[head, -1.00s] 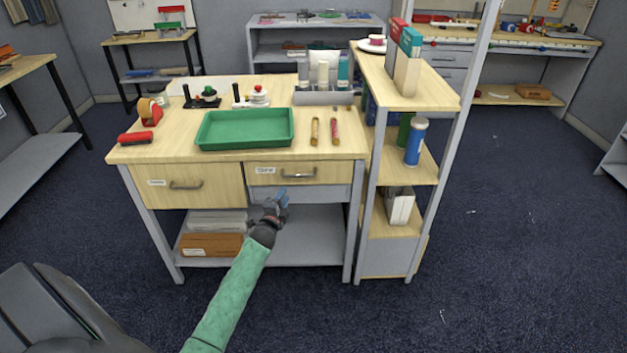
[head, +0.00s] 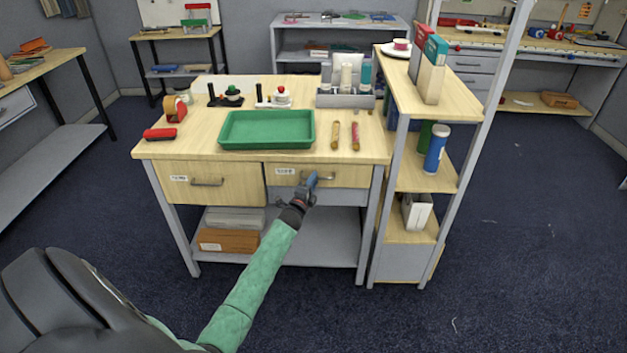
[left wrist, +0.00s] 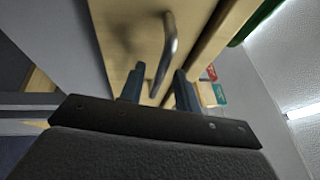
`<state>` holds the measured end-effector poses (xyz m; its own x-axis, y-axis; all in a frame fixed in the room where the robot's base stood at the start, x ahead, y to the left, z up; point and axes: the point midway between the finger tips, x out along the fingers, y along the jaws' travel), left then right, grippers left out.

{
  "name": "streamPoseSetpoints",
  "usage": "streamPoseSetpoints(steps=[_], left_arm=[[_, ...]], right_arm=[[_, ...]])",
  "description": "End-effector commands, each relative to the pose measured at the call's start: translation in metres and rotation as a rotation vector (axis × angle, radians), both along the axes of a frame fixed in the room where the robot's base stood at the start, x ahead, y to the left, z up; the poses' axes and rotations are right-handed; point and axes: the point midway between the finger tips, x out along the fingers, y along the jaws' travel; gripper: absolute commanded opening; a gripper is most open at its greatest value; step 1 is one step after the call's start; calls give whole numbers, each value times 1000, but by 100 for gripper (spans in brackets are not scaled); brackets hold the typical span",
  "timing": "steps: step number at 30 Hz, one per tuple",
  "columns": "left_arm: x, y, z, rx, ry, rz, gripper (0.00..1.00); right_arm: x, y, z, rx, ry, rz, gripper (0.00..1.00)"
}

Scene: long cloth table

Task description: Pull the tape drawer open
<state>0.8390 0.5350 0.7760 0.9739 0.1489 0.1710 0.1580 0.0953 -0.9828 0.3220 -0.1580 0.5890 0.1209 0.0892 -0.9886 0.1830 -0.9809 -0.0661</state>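The workbench has two shut wooden drawers in front. The right drawer (head: 345,175) has a small label (head: 285,171) that seems to read TAPE, and a grey bar handle (head: 328,177). My left gripper (head: 312,180) is at the left part of this handle in the head view and partly hides it. In the left wrist view, the gripper's two blue-grey fingers (left wrist: 158,88) stand apart. The handle (left wrist: 169,50) reaches into the gap between them near the drawer front (left wrist: 130,30). I cannot tell whether they touch it. My right gripper is not in view.
The left drawer (head: 235,186) has its own handle and label. A green tray (head: 267,143), a tape dispenser (head: 174,108) and two slim sticks stand or lie on the top. A narrow shelf unit (head: 437,180) adjoins the right side. Floor in front is clear.

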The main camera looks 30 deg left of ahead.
Motion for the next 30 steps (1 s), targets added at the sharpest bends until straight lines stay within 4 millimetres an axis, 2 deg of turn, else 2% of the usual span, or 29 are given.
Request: streamPoseSetpoints(steps=[11,12,17,26,30], left_arm=[[6,1,1,-1,0,0,33],[6,1,1,-1,0,0,31],[6,1,1,-1,0,0,0],[4,0,0,-1,1,0,0],[-6,-6,0,-2,2,0,0]], right_arm=[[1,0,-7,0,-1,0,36],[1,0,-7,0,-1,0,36],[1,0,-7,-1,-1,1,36],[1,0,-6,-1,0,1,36],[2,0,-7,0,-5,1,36]])
